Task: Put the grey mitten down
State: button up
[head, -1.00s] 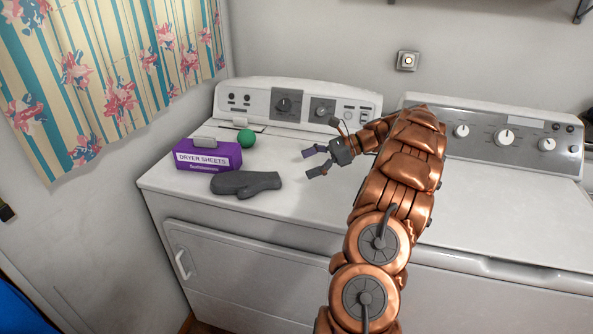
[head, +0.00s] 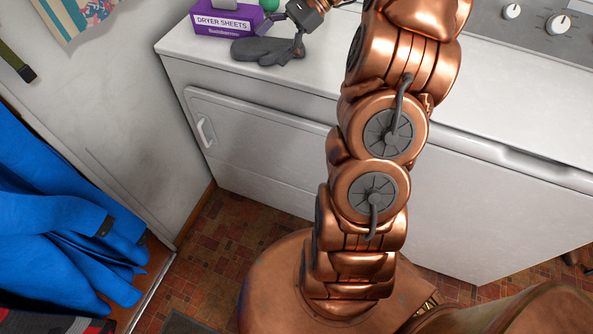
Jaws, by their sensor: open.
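The dark grey mitten (head: 262,49) lies flat on the white top of the dryer (head: 215,65), near its front edge. My gripper (head: 287,36) is open just above and beside the mitten's right end. One finger overlaps that end in the picture; I cannot tell whether it touches. The wrist is partly cut off by the top edge of the view.
A purple dryer sheets box (head: 222,21) stands right behind the mitten, with a green ball (head: 269,5) partly in view at the top edge. A washer with knobs (head: 558,25) stands to the right. Blue cloth (head: 60,210) hangs at the left.

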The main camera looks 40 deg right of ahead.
jog(key=s+a+n+g+h, duration=0.4)
jog(key=s+a+n, duration=0.4)
jog(key=s+a, duration=0.65)
jog(key=s+a+f+n+h, duration=0.1)
jog(key=s+f+n+h, duration=0.1)
jog(key=s+n, duration=0.3)
jog(key=s+a+f+n+h, duration=0.1)
jog(key=s+n+h, duration=0.3)
jog(key=s, duration=0.7)
jog(key=shift+s+f+n+g, duration=0.3)
jog(key=shift+f+n, duration=0.3)
jog(key=shift+f, duration=0.25)
